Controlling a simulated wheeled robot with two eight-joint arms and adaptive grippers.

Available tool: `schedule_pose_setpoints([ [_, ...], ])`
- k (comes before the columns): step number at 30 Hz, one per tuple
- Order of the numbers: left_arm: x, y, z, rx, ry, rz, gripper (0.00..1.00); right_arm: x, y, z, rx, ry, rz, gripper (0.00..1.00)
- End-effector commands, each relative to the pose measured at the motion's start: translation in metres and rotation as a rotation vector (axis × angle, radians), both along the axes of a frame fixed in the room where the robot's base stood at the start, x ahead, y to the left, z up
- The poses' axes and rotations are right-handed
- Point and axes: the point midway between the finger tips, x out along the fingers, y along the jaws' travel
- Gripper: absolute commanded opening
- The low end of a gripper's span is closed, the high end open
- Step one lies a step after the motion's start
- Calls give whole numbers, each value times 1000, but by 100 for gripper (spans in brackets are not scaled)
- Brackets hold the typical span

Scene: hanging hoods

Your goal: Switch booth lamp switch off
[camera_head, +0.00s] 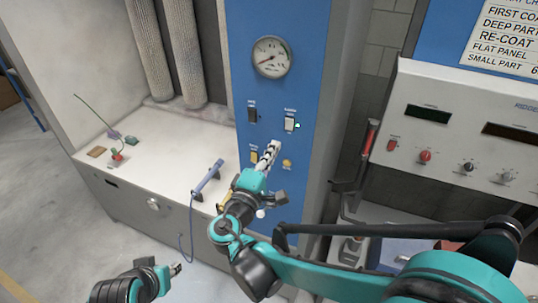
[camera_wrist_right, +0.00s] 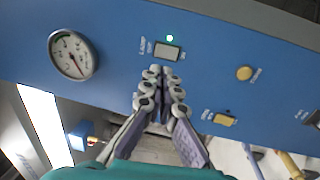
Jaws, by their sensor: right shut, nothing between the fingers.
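The lamp switch is a pale rocker (camera_head: 290,124) on the blue panel (camera_head: 240,60), with a lit green light beside it. In the right wrist view the switch (camera_wrist_right: 168,50) has a label reading LAMP and a lit green light (camera_wrist_right: 169,38). My right gripper (camera_head: 272,148) is shut and empty, its fingertips in front of the panel. In the right wrist view its fingertips (camera_wrist_right: 163,72) are just below the switch in the picture; whether they touch it I cannot tell. My left gripper (camera_head: 175,268) is low at the left, its fingers unclear.
A round gauge (camera_head: 271,57) and a black switch (camera_head: 252,112) are on the panel. A yellow switch (camera_head: 254,158) and yellow button (camera_head: 286,163) sit lower. A white bench (camera_head: 150,170) stands left, with a blue-handled tool (camera_head: 208,178). A grey control box (camera_head: 470,120) is at right.

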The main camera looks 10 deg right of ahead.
Motion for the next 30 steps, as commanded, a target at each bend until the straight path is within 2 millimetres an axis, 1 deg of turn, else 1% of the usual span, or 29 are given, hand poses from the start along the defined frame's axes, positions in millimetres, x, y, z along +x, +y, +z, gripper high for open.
schedule_pose_setpoints([
  [1,0,0,4,0,0,0,36,10,-8,3,1,0,-6,0],
  [6,0,0,9,0,0,0,36,39,-28,7,1,-1,-5,0],
  [12,0,0,15,0,0,0,36,63,-43,11,0,0,-2,0],
  [18,0,0,16,0,0,0,36,72,-48,11,0,0,0,0],
  [27,0,0,16,0,0,0,36,72,-49,11,1,-1,0,0],
  [30,0,0,11,0,0,0,36,77,-53,12,1,1,-2,0],
])
